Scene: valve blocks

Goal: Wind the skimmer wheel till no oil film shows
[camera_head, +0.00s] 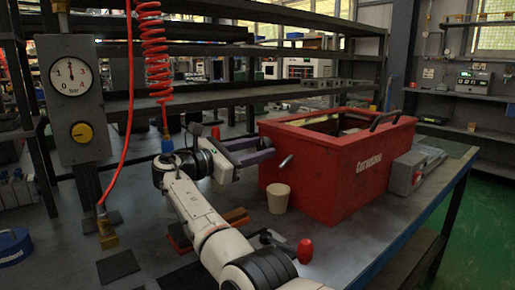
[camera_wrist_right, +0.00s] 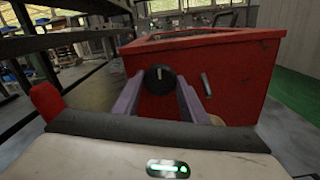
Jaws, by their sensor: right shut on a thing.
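A red tank (camera_head: 345,180) with an open top stands on the bench; it also shows in the right wrist view (camera_wrist_right: 245,75). A black round knob with a white mark (camera_wrist_right: 158,79), which looks like the skimmer wheel, is on its near side. My right gripper (camera_wrist_right: 160,92) has its purple fingers on either side of this knob and is shut on it. In the head view the right gripper (camera_head: 266,150) reaches the tank's left side and hides the knob. Any oil film inside the tank cannot be made out. My left gripper is not in view.
A beige cup (camera_head: 278,198) stands below a short metal spout (camera_head: 286,161) on the tank, close to my right gripper. A grey box (camera_head: 406,174) is on the tank's right side. A gauge post (camera_head: 72,100) and a red coiled hose (camera_head: 153,60) stand left.

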